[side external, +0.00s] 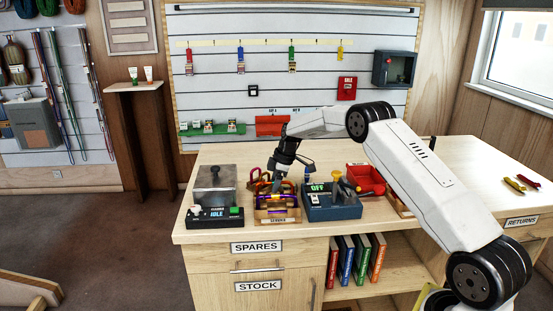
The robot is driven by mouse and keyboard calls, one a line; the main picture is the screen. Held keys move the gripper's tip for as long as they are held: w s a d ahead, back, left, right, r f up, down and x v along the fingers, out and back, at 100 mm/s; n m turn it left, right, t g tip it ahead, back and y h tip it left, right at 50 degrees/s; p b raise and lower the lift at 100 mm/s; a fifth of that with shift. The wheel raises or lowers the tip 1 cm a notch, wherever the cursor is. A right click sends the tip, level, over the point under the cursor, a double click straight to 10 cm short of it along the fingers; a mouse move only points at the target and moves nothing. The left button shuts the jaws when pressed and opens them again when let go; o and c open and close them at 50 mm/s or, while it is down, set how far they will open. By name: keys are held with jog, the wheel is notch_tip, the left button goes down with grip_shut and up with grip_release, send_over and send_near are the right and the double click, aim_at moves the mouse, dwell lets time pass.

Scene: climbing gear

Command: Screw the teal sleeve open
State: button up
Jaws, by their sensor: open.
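A small wooden rack (278,217) with a label on its front stands on the bench, left of centre. Several small coloured carabiners, in red, orange and purple (273,199), show in and around it. I cannot make out a teal sleeve on any of them; they are too small and my gripper partly covers them. My black gripper (281,181) points down just above the back of the rack, close to the carabiners. It is open, and I see nothing held in it. I cannot tell whether its fingers touch a carabiner.
A device reading IDLE (214,216) stands left of the rack.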

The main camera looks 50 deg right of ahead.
jog(key=shift+w+d, duration=0.1)
jog(key=shift+d, duration=0.05)
jog(key=shift+r, duration=0.2)
dwell(0.3)
jog(key=shift+r, duration=1.2)
dwell(0.3)
jog(key=shift+s+a, duration=0.5)
jog(key=shift+a, duration=0.05)
jog(key=shift+f, duration=0.15)
jog(key=shift+f, duration=1.3)
